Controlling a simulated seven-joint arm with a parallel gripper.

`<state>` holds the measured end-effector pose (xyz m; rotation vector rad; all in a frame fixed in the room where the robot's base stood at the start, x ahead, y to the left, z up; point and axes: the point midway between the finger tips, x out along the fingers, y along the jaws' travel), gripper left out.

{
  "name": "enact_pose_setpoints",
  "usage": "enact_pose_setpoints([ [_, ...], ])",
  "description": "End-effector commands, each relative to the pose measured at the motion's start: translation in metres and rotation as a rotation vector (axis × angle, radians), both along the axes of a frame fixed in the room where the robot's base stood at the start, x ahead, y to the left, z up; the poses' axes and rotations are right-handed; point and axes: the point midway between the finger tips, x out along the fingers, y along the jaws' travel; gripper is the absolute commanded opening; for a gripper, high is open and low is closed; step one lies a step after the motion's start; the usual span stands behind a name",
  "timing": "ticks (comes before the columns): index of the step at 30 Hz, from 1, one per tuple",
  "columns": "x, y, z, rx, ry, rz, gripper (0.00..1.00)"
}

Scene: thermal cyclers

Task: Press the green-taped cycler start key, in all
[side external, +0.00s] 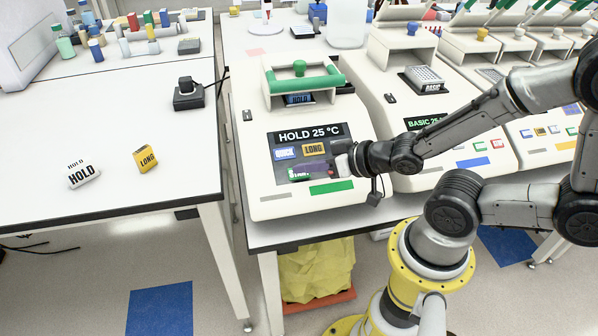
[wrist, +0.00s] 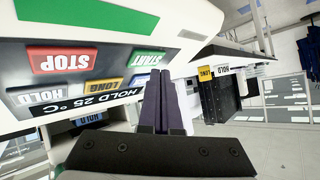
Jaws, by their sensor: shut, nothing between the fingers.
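The green-taped cycler (side external: 262,190) is the leftmost machine, with a green tape strip (side external: 332,187) on its front edge. Its display (side external: 305,134) reads HOLD 25 °C. Its green START key (wrist: 145,58) shows in the wrist view beside the red STOP key (wrist: 62,60). In the side view my gripper largely covers these two keys. My gripper (wrist: 160,72) is shut and empty, its dark purple fingers over the key panel. The fingertips appear right at the START key's edge in the wrist view. I cannot tell whether they touch it.
More cyclers (side external: 475,150) stand to the right. HOLD (side external: 83,175) and LONG (side external: 146,158) blocks lie on the left bench, which has clear space around them.

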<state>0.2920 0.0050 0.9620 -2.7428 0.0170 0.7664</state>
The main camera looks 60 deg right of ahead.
Motion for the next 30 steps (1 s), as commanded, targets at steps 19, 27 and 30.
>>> enact_pose_setpoints([
  [19,0.0018,-0.0023,-0.0071,0.001,0.003,0.000,0.00],
  [27,0.0026,-0.0027,-0.0078,0.000,0.000,0.000,0.00],
  [30,0.0026,-0.0027,-0.0078,0.000,0.000,0.000,0.00],
])
